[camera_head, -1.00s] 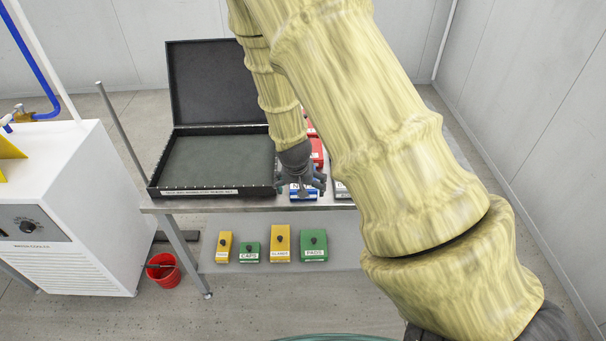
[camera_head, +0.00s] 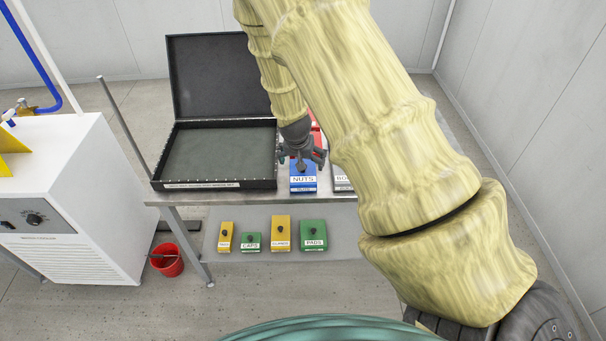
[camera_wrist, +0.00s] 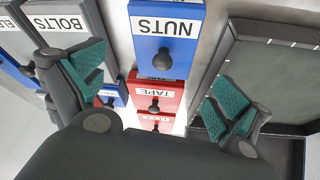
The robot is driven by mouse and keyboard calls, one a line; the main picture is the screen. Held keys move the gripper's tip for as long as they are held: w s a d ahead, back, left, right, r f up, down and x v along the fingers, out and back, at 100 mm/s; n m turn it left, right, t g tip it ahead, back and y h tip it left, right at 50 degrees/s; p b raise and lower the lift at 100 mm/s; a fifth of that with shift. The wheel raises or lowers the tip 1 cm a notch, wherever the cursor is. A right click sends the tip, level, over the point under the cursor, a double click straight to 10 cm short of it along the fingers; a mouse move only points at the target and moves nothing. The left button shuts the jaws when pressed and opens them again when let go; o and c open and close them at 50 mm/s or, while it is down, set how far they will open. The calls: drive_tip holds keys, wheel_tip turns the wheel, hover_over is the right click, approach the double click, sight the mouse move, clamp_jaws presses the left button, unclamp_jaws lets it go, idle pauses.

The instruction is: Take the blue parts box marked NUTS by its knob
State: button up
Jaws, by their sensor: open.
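The blue parts box marked NUTS (camera_head: 303,187) stands on the metal bench near its front edge, right of the black case. In the wrist view the NUTS box (camera_wrist: 166,22) is at the top centre, with its dark round knob (camera_wrist: 162,60) in plain sight. My gripper (camera_head: 302,162) is just above the box in the head view and covers part of its top. In the wrist view my gripper (camera_wrist: 158,72) is open, its green-padded fingers apart on either side of the knob's line. Nothing is between the pads; contact with the knob does not show.
A grey BOLTS box (camera_wrist: 75,22) stands beside NUTS, and a red TAPE box (camera_wrist: 154,98) is close by. The open black case (camera_head: 218,184) is left of NUTS. Yellow and green boxes, including PADS (camera_head: 314,232), sit on the lower shelf. A red bucket (camera_head: 168,265) stands on the floor.

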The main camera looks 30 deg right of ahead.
sight(303, 172)
drive_tip(key=shift+p+x, duration=1.2)
drive_tip(key=shift+x, duration=0.3)
drive_tip(key=shift+p+x, duration=0.35)
drive_tip(key=shift+x, duration=0.75)
drive_tip(key=shift+d, duration=0.1)
